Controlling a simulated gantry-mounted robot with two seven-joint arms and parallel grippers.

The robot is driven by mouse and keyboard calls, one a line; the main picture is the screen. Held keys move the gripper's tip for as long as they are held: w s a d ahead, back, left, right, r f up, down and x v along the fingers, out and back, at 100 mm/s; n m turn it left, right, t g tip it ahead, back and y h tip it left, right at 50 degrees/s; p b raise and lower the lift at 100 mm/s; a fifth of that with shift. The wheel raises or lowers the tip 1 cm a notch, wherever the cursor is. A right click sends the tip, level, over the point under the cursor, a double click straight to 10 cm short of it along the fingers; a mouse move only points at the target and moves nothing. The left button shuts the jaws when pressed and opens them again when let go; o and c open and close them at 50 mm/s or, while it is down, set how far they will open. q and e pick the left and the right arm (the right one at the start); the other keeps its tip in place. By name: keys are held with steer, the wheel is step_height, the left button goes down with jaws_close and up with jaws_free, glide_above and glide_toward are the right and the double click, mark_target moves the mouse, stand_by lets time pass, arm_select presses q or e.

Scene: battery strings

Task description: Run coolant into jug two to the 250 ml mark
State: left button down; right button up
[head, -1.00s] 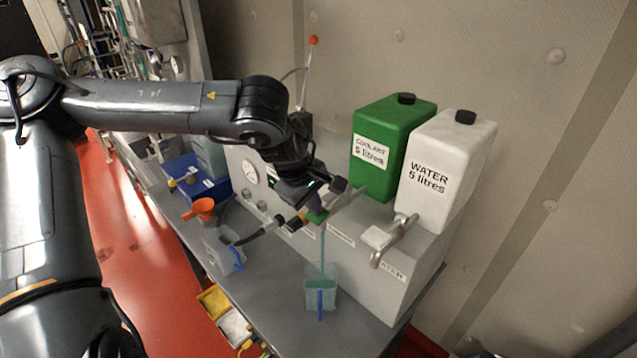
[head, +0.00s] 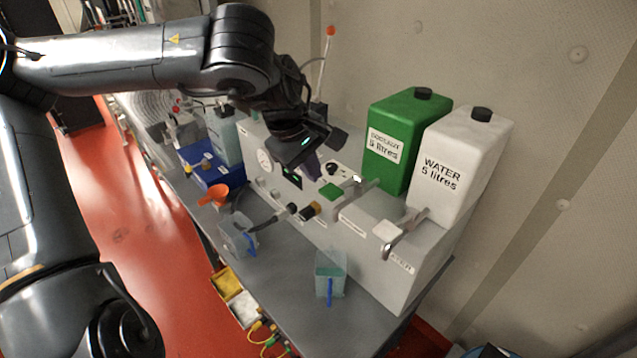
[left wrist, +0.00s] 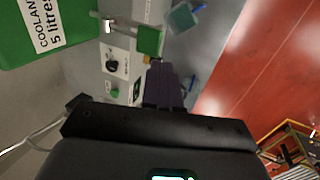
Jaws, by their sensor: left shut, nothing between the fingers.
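A clear jug (head: 331,262) with a blue handle stands on the bench below the coolant tap, with greenish liquid in its lower part. Its marks are too small to read. No stream falls into it. The coolant tap has a green lever pad (head: 331,191), which also shows in the left wrist view (left wrist: 149,40). My left gripper (head: 312,170) is shut and empty, above and apart from the green pad. Its purple-grey fingers show in the left wrist view (left wrist: 165,85). A second clear jug (head: 232,233) stands further left. I cannot tell which jug is numbered two.
A green coolant tank (head: 392,145) and a white water tank (head: 458,160) stand on the grey housing. The water tap (head: 404,236) is to the right. An orange funnel (head: 214,195) and a blue box (head: 205,168) are on the left. Yellow and white trays lie below the bench edge.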

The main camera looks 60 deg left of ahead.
arm_select(q)
steer(key=shift+v, duration=1.7)
steer(key=shift+f, duration=0.1)
